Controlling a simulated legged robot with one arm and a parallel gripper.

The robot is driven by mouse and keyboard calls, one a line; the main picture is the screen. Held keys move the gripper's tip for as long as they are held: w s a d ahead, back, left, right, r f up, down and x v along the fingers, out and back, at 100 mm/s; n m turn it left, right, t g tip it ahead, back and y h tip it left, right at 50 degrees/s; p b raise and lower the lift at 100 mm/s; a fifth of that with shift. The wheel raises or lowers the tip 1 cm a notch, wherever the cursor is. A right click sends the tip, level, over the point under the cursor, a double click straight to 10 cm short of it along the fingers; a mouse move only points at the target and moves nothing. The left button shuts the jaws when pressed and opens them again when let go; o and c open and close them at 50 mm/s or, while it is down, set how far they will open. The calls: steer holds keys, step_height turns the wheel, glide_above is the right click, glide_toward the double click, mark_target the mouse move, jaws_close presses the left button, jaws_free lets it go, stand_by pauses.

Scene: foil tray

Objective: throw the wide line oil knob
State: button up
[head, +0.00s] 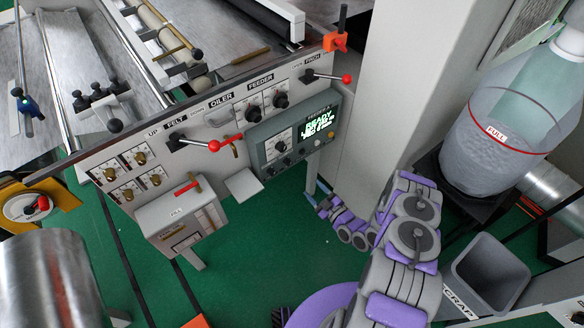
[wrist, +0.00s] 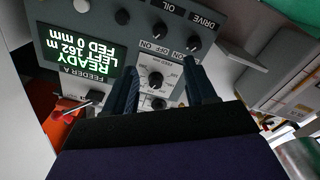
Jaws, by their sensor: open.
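In the wrist view, which is upside down, a dark knob (wrist: 160,30) sits by the word OIL on a green control box (wrist: 72,92) labelled FEEDER A. A second dark knob (wrist: 193,43) is beside it, by the word DRIVE. Each has ON and OFF marks, though a finger partly covers those near DRIVE. My gripper (wrist: 162,68) is open and empty, its two fingers in front of the box, with a dial between them. No finger is seen holding a knob. In the head view, the control box (head: 251,143) hangs on the machine front and my gripper (head: 314,192) is below and right of it.
Red-tipped levers (head: 214,146) (head: 347,78) stick out of the front panel. A white pillar (head: 392,100) stands right of the box. A grey box (head: 165,210) hangs below left. A clear tank (head: 505,130) and a grey bin (head: 490,272) are at right. Green floor (head: 255,265) is open below.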

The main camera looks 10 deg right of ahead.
mark_target(290, 164)
steer(key=b+x, duration=0.3)
steer(key=x, duration=1.1)
steer(key=shift+w+a, duration=0.2)
steer(key=shift+w, duration=0.05)
steer(key=c, duration=1)
